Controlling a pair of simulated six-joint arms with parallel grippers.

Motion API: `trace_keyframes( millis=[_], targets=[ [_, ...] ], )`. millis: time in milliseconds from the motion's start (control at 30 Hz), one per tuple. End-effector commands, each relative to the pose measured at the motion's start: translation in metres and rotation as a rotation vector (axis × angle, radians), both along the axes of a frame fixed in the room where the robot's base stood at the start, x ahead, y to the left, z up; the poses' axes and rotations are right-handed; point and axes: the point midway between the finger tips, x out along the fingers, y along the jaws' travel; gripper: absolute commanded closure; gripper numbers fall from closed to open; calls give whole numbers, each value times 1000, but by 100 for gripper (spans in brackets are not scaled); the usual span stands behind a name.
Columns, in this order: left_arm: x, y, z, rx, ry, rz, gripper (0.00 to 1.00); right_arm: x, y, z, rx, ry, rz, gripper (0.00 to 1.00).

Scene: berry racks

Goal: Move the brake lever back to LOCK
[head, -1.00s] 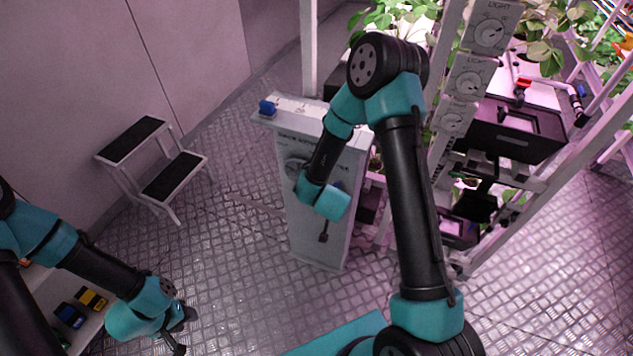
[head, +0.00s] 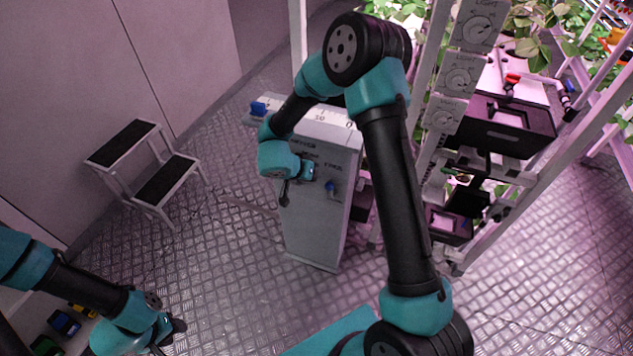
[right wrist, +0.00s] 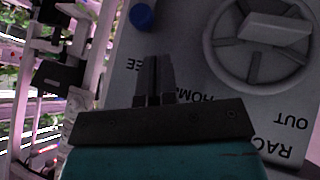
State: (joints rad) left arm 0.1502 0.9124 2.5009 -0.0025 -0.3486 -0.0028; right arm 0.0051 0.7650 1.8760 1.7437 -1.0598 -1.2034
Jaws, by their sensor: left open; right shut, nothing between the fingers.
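The grey-white control pedestal (head: 312,232) stands at the middle of the head view. A small blue-ended lever (head: 331,187), apparently the brake lever, sits on the right of its front panel. Its blue end (right wrist: 141,17) shows at the top of the right wrist view, near lettering ending in "EE". I cannot read a LOCK mark. My right gripper (right wrist: 153,80) is shut and empty, in front of the panel, between the blue end and a handwheel (right wrist: 262,42) in that view. It appears apart from the lever. My left gripper (head: 172,335) is open and empty, low at the left.
Another blue knob (head: 258,108) is at the pedestal's top left corner. The plant rack (head: 520,195) stands close on the right. A step stool (head: 150,170) is at the left. A tray with coloured items (head: 65,325) is at lower left.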

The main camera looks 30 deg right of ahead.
Motion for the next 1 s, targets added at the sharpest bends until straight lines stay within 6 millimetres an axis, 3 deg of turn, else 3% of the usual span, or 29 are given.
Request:
trace_keyframes(
  millis=[200, 400, 767, 1000],
  targets=[
    [0, 0, 0, 0, 0, 0, 57, 5, 15, 22, 59, 96, -88, 100],
    [0, 0, 0, 0, 0, 0, 57, 7, 23, 31, 94, 137, -115, 100],
    [0, 0, 0, 0, 0, 0, 57, 7, 23, 30, 95, 140, -116, 100],
    [0, 0, 0, 0, 0, 0, 57, 6, 15, 17, 95, 142, -116, 100]
  ],
)
